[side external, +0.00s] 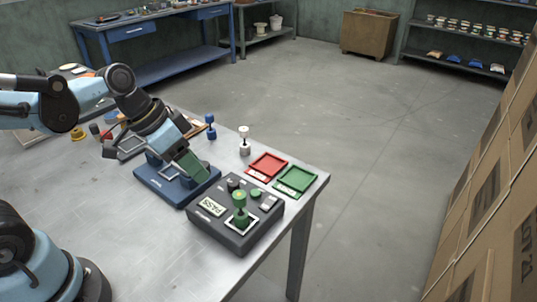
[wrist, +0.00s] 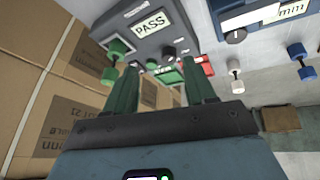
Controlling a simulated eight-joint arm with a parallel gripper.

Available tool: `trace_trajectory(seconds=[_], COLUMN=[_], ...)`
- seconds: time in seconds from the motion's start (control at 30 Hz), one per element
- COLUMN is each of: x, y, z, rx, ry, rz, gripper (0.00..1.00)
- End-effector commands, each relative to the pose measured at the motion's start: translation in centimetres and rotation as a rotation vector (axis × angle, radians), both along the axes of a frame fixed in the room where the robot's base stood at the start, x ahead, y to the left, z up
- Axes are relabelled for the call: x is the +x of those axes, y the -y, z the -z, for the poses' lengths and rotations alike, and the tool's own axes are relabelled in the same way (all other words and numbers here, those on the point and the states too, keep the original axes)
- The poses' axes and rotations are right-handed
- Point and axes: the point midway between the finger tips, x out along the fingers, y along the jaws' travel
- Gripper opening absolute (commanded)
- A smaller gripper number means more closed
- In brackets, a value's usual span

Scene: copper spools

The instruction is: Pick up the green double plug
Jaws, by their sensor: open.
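The green double plug (side external: 240,208) stands upright on the square socket of a dark grey tester box (side external: 228,238), whose display reads PASS. In the wrist view the green plug (wrist: 110,74) shows beside the left fingertip, toward the left of the picture, not between the fingers. My gripper (side external: 191,172) has green fingers and hangs over the blue device, left of and behind the plug in the side view. In the wrist view my gripper (wrist: 163,68) has its fingers apart, with nothing held between them.
A blue device (side external: 165,189) stands beside the tester. A white plug (side external: 244,146) and a blue plug (side external: 210,132) stand behind. A red tray (side external: 268,166) and a green tray (side external: 295,180) lie near the table's right edge. Bare metal table (side external: 110,210) shows at the front left.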

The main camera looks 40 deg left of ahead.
Motion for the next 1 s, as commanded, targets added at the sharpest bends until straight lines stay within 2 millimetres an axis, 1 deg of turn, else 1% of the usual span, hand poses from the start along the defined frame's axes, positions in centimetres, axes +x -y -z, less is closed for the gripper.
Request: trace_trajectory(seconds=[0.03, 0.13, 0.27, 0.43, 0.6, 0.7, 0.8, 0.87, 1.0], x=[0.5, 1.1, 1.8, 2.6, 2.8, 2.7, 2.6, 2.5, 2.3], y=[0.5, 1.7, 3.0, 4.1, 4.2, 4.0, 3.8, 3.8, 4.7], z=[0.2, 0.5, 0.7, 0.9, 1.1, 1.2, 1.2, 1.3, 1.7], rx=[-0.032, -0.107, -0.22, -0.381, -0.52, -0.575, -0.605, -0.614, -0.62], ry=[-0.018, -0.03, -0.001, 0.122, 0.311, 0.414, 0.481, 0.505, 0.519], rz=[0.072, 0.242, 0.472, 0.774, 1.033, 1.137, 1.199, 1.219, 1.235], gripper=[0.55, 0.55, 0.55, 0.55, 0.55, 0.55, 0.55, 0.55, 0.55])
